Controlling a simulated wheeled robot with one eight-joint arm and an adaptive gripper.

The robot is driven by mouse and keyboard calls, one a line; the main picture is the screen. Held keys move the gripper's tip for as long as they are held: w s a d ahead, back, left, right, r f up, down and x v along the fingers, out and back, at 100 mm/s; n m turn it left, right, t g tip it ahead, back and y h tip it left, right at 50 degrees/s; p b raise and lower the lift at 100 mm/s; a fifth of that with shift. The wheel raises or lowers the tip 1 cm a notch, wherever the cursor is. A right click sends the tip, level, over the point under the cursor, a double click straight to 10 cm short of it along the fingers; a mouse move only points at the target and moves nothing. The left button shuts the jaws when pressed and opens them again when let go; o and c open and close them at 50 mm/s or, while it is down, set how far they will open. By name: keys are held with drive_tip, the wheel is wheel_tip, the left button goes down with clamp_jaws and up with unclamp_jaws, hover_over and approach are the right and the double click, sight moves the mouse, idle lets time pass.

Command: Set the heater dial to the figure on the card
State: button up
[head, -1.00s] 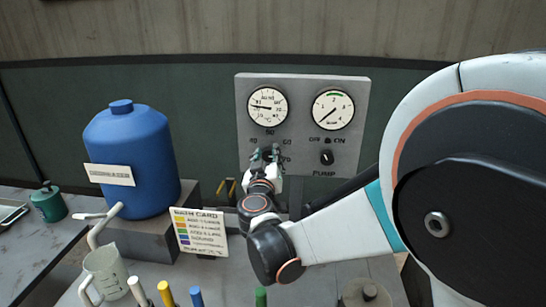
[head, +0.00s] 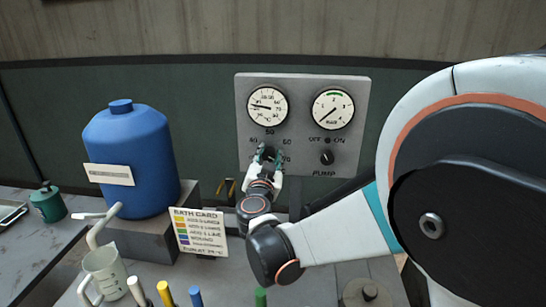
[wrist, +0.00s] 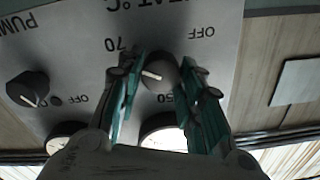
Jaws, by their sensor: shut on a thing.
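The heater dial (wrist: 160,74) is a dark round knob with a white pointer line. My gripper (wrist: 160,88) is shut on it, with one green-padded finger on each side. In the wrist view, which shows the panel upside down, the pointer aims left, roughly between the 70 and the place of the 60, which a finger hides. In the head view my gripper (head: 267,156) covers most of the dial. The bath card (head: 199,233) stands on the bench with colour-coded lines. Its bottom line holds a figure too small to read surely.
The grey panel (head: 303,85) also carries a temperature gauge (head: 268,105), a second gauge (head: 333,110) and the pump knob (head: 327,157), close right of my gripper. A blue container (head: 130,160) stands left on a block. A jug (head: 104,273) and several coloured sticks are in front.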

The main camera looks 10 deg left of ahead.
drive_tip(key=shift+f, duration=0.1)
idle(0.4)
drive_tip(key=o, duration=1.1)
drive_tip(key=shift+c, duration=0.2)
drive_tip(key=s, duration=0.7)
drive_tip(key=shift+s+d, duration=0.25)
drive_tip(key=shift+d, duration=0.05)
